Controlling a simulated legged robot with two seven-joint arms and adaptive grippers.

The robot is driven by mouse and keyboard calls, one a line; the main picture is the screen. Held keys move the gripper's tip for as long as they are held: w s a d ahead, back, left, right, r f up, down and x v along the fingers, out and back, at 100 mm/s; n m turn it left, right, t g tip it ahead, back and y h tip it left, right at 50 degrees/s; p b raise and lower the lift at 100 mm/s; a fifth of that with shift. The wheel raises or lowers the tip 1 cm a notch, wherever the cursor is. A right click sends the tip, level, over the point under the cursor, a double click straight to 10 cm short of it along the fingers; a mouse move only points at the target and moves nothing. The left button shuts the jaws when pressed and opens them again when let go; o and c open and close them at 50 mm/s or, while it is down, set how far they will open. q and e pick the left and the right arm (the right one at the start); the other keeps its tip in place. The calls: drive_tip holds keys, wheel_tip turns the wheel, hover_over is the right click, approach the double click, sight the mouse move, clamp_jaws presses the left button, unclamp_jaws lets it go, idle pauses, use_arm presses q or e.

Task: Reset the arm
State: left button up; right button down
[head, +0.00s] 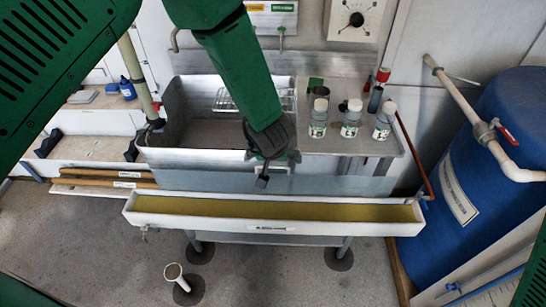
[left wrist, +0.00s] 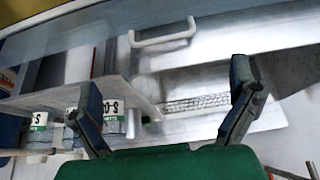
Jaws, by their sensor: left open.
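My left arm reaches down from the top of the head view. Its left gripper (head: 263,180) hangs over the front rim of the grey sink (head: 185,115), above a white trough (head: 270,228) with yellow-green contents. In the left wrist view its two fingers (left wrist: 168,95) are spread wide with nothing between them. The sink's bright metal surface and a wire rack (left wrist: 200,103) show beyond the fingers. The rack also shows in the head view (head: 228,100), partly hidden by my arm. My right gripper is not in view.
Three labelled bottles (head: 350,118) stand on the ledge right of the sink, near a small cylinder with a red top (head: 377,92). A blue barrel (head: 490,160) with white piping stands at the right. Open floor (head: 110,255) lies in front of the trough.

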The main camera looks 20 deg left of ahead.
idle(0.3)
use_arm(q)
drive_tip(key=s+a+f+m+g+b, duration=0.1)
drive_tip(key=s+a+f+b, duration=0.25)
drive_tip(key=s+f, duration=0.45)
drive_tip(key=s+a+f+m+g+b, duration=0.1)
drive_tip(key=s+a+f+b, duration=0.2)
drive_tip(key=s+a+f, duration=0.35)
drive_tip(key=s+f+m+g+b, duration=0.1)
drive_tip(key=s+f+b, duration=0.1)
drive_tip(key=s, duration=0.7)
drive_tip(key=s+a+f+g+h+b, duration=0.1)
drive_tip(key=s+f+b, duration=0.2)
drive_tip(key=s, duration=0.7)
drive_tip(key=shift+f+m+g+h, duration=0.3)
drive_tip(key=shift+f+m+g, duration=0.1)
drive_tip(key=shift+f, duration=0.4)
drive_tip(key=shift+w, duration=0.1)
drive_tip(key=shift+c, duration=0.5)
